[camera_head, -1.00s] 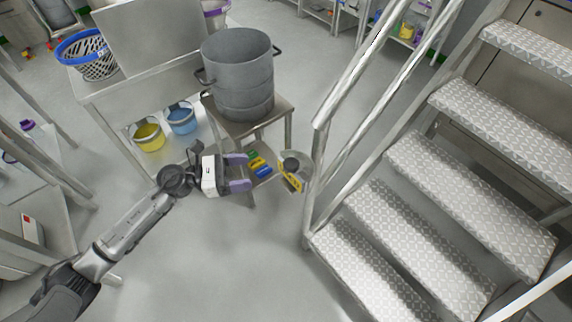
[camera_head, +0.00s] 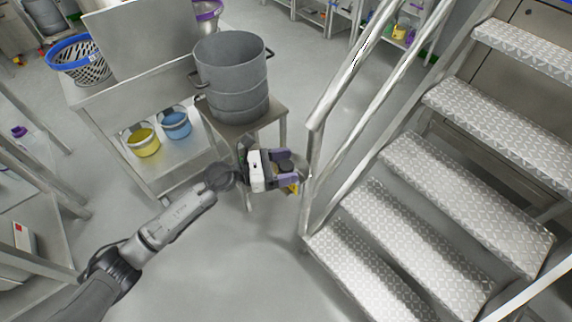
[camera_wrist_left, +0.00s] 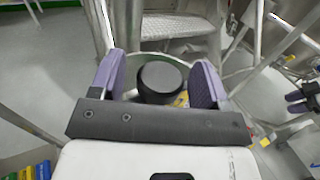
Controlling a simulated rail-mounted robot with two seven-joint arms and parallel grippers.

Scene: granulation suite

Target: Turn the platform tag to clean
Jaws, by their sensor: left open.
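The platform tag is a pale round plate with a black knob (camera_head: 285,167) and a yellow label (camera_head: 294,188), beside the stair post. The knob shows in the left wrist view (camera_wrist_left: 160,82), with a sliver of yellow (camera_wrist_left: 182,98) behind it. My left gripper (camera_head: 295,169) is open, its purple fingers on either side of the knob. In the left wrist view, gaps show between the knob and both fingers (camera_wrist_left: 160,85). The gripper hides most of the plate and its wording. A dark and purple part at the right edge of that view looks like my right gripper (camera_wrist_left: 300,97).
Metal stairs (camera_head: 440,205) with a handrail post (camera_head: 309,180) stand just right of the gripper. A grey drum (camera_head: 232,80) sits on a low stand behind. Yellow (camera_head: 143,143) and blue (camera_head: 175,124) buckets are on a bench shelf. Floor in front is clear.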

